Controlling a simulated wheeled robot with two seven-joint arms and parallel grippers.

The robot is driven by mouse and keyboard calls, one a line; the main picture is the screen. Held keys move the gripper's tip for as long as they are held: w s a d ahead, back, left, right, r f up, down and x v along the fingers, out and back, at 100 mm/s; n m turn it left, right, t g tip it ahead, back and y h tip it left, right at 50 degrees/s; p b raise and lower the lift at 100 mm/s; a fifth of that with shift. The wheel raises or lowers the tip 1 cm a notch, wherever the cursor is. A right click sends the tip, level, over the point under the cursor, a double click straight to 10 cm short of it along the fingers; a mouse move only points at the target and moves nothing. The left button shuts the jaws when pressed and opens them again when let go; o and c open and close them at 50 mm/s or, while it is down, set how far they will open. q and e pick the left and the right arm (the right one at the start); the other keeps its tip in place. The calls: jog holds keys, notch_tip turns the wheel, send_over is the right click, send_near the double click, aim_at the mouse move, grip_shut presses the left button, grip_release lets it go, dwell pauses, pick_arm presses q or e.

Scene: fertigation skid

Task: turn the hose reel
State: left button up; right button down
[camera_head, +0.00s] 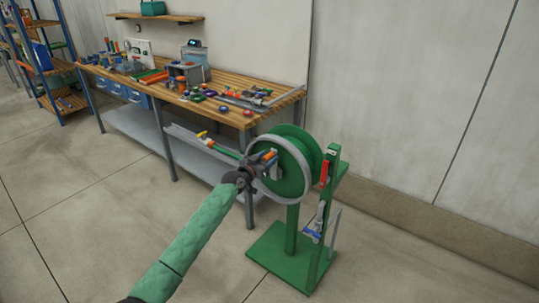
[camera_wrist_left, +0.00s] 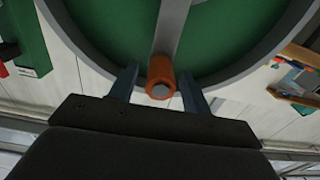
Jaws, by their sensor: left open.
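The green hose reel (camera_head: 295,178) with a grey rim stands upright on a green stand (camera_head: 291,228) in front of the workbench. Its orange crank handle (camera_head: 269,155) sticks out from the reel's face near the rim. In the left wrist view the handle (camera_wrist_left: 160,78) is on a grey bar across the green reel face (camera_wrist_left: 115,32). My left gripper (camera_head: 260,165) is at the reel's near left side. In the left wrist view my left gripper (camera_wrist_left: 159,76) is open, with one finger on each side of the handle and gaps visible beside it. My right gripper is out of view.
A wooden workbench (camera_head: 142,85) full of small tools and fittings stands behind the reel, with a grey lower shelf (camera_head: 140,127). A red lever (camera_head: 324,173) and a blue-handled valve (camera_head: 312,235) are on the reel's post. Floor is free at left and right.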

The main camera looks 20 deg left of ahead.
pick_arm(q)
jog(key=shift+x, duration=1.2)
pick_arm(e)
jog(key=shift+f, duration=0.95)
pick_arm(q)
jog(key=shift+c, duration=0.2)
grip_shut()
jog(key=shift+a+f, duration=0.1)
